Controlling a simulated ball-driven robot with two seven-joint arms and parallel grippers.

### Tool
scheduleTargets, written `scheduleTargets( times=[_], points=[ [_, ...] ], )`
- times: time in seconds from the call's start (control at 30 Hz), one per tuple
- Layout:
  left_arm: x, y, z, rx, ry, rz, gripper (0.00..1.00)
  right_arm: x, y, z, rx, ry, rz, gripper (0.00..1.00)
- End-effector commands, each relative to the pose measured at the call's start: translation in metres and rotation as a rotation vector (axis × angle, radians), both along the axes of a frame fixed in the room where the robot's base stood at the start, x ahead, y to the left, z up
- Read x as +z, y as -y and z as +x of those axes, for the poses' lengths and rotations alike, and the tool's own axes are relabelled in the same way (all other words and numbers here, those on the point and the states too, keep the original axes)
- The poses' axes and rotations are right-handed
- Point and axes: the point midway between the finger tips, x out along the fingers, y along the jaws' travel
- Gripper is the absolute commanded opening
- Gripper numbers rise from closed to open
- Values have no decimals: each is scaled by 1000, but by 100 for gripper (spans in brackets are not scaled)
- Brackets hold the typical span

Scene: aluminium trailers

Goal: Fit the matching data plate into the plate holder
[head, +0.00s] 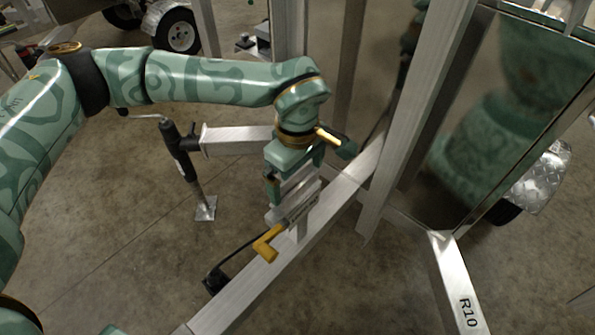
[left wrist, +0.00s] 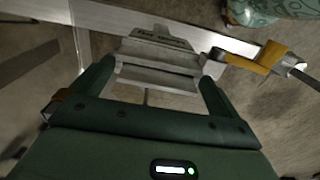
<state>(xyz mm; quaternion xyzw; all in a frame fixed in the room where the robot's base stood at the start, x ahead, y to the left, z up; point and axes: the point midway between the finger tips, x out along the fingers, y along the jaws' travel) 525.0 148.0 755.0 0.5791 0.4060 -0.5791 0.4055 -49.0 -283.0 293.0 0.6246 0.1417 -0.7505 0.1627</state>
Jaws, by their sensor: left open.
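My left gripper (head: 284,192) points down over the trailer's aluminium rail, with its fingers on either side of a grey metal piece (head: 297,190). In the left wrist view the two dark green fingers (left wrist: 150,90) are apart. Between and beyond them is a pale metal block (left wrist: 157,76) with a dark-lettered face (left wrist: 160,38), its wording too blurred to read surely. It looks like the plate holder; I cannot tell whether a separate data plate sits in it. A yellow handle (head: 267,243) is beside it, also in the left wrist view (left wrist: 250,58). My right gripper is not in view.
The diagonal aluminium rail (head: 250,290) runs beneath the holder. A black jack (head: 180,150) stands at the left. Upright frame posts (head: 425,95) and a reflective panel (head: 480,120) close off the right. A rail marked R10 (head: 457,285) lies lower right.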

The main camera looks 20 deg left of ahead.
Motion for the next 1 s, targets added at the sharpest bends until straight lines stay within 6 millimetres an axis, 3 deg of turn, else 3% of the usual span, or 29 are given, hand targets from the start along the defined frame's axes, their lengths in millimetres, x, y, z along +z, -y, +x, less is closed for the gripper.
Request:
scheduleTargets(
  times=[0.3, 0.5, 0.7, 1.0],
  points=[
    [90, 0, 0, 0, 12, 1, 100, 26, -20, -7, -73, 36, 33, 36],
    [137, 0, 0, 1, 8, 0, 100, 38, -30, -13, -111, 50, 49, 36],
    [160, 0, 0, 1, 2, 0, 100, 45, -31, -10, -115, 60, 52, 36],
    [163, 0, 1, 1, -1, 0, 100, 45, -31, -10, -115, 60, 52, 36]
  ],
)
